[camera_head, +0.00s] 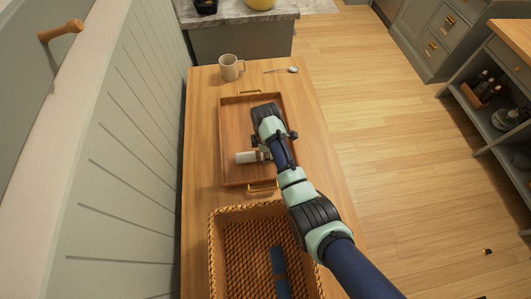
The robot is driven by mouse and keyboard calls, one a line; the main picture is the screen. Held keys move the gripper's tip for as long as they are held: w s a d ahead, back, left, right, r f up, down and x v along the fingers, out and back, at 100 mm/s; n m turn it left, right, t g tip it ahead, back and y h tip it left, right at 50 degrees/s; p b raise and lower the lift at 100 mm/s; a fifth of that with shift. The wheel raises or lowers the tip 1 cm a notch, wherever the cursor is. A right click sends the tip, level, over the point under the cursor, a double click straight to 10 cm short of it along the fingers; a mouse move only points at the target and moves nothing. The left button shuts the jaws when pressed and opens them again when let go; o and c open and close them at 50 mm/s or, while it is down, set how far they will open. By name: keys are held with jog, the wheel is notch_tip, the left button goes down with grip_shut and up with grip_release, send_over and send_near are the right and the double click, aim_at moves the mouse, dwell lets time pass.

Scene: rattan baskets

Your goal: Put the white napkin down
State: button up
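The white napkin (245,157) is a small pale roll with a greyish band near its right end. It lies sideways over the wooden tray (228,172). My gripper (259,148) reaches over the tray from the lower right, and its fingers meet the roll's right part and appear shut on it. The fingertips are partly hidden by the wrist. I cannot tell whether the roll touches the tray floor.
A woven basket (216,252) with a dark blue long item (279,265) inside stands at the table's near end. A mug (230,68) and a spoon (289,69) sit beyond the tray. The wooden table (312,130) is bare along its right side. A panelled wall bounds the left.

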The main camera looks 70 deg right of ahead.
jog(key=o, duration=1.1)
jog(key=shift+f, duration=0.15)
notch_tip(320, 180, up, 12)
jog(key=p, duration=0.2)
jog(key=shift+r+p, duration=0.2)
jog(key=shift+p, duration=0.2)
